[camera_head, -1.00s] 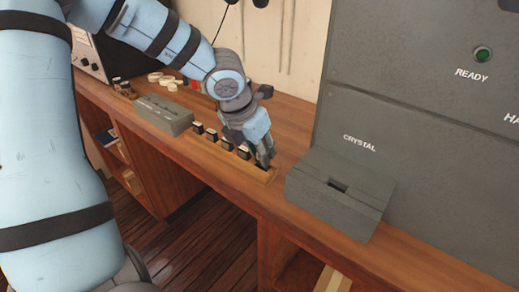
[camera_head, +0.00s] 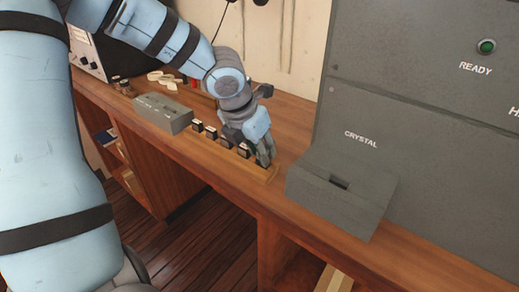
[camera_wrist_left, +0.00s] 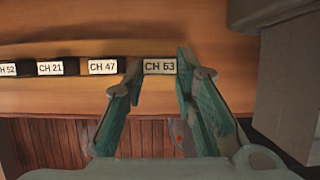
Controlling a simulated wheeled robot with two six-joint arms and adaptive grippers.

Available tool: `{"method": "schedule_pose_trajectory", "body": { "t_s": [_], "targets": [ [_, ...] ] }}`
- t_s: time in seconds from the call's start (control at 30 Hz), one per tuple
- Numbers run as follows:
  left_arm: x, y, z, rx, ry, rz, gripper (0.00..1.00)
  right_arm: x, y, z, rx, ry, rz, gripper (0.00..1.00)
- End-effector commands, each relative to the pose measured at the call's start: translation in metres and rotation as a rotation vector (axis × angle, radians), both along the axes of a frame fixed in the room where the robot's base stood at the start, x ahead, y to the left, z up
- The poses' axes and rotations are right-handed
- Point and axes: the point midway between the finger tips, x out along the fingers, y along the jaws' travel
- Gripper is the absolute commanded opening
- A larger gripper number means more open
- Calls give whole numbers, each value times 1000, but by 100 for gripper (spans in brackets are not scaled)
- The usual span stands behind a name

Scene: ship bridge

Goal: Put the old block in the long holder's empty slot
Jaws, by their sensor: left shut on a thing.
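The long holder (camera_head: 271,174) is a narrow wooden strip along the front of the counter, with several small dark blocks with white tops standing in it in a row. My left gripper (camera_head: 264,160) points down at the holder's right end. In the left wrist view its two fingers (camera_wrist_left: 160,75) are shut on a block labelled CH 63 (camera_wrist_left: 160,66). That block is in line with the blocks CH 47 (camera_wrist_left: 103,66) and CH 21 (camera_wrist_left: 58,68). The fingers hide its lower part, so I cannot tell how deep it sits. My right gripper is out of view.
A grey box marked CRYSTAL (camera_head: 315,195), with one dark slot, stands just right of the holder. A grey slotted block (camera_head: 165,113) stands left of the row. A tall grey cabinet (camera_head: 430,80) rises behind on the right. The counter's front edge is close.

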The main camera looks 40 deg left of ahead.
Motion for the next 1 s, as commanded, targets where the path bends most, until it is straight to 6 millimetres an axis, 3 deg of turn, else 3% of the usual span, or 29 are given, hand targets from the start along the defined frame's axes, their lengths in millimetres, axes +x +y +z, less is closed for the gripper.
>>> {"method": "schedule_pose_trajectory", "body": {
  "t_s": [1.0],
  "targets": [
    [0,0,-4,1,0,0,9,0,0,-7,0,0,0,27]
  ]
}}
